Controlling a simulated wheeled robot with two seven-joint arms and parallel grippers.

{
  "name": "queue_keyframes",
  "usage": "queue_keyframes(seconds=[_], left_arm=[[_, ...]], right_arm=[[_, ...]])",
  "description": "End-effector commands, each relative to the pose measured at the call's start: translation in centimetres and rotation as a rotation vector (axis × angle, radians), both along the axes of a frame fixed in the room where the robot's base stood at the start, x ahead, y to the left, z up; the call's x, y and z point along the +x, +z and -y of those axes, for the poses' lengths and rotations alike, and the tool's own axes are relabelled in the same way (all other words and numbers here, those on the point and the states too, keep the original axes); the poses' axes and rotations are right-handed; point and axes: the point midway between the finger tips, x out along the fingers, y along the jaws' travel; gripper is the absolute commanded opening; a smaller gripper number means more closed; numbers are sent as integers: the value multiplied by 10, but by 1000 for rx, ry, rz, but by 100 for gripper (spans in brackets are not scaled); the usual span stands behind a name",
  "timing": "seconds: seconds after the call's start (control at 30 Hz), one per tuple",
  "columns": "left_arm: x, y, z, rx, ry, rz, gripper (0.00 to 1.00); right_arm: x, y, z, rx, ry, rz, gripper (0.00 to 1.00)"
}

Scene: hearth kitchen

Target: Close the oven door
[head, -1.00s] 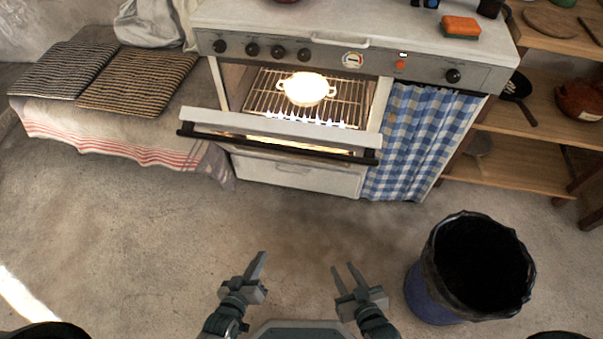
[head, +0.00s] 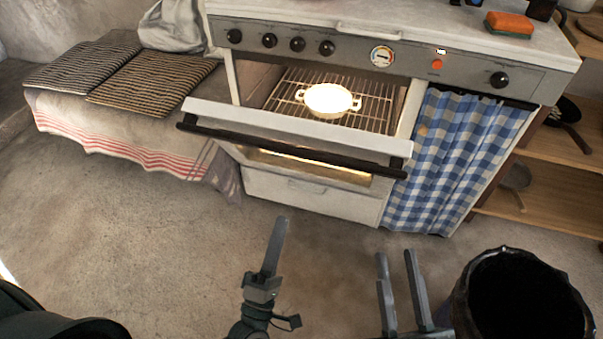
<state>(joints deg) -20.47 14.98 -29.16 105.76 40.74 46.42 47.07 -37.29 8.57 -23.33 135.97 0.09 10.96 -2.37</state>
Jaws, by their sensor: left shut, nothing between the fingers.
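The oven (head: 375,38) stands ahead of me, and its door (head: 300,127) is partly open, tilted out toward me with a dark handle bar (head: 290,147) along its top edge. Inside, a bright white two-handled dish (head: 328,100) sits on the wire rack (head: 378,118). My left gripper (head: 279,222) is shut and empty, in front of and below the door, apart from it. My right gripper (head: 396,254) is at the lower right, its two fingers apart with nothing visible between them. Neither gripper touches the door.
A bin (head: 462,300) with a black liner stands at the lower right, close to my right gripper. A blue checked curtain (head: 455,150) hangs right of the oven. A cloth-covered bench with striped cushions (head: 150,82) is at the left. The floor before the oven is clear.

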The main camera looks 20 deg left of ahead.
Motion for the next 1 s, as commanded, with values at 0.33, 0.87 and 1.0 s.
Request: queue_keyframes(seconds=[0.33, 0.87, 1.0], left_arm=[[5, 2, 0, 4, 1, 0, 0], [70, 36, 3, 3, 0, 2, 0], [92, 46, 3, 4, 2, 2, 0]], right_arm=[[1, -1, 0, -2, 0, -5, 31], [4, -9, -1, -17, 3, -47, 31], [5, -11, 0, -21, 3, -57, 31]])
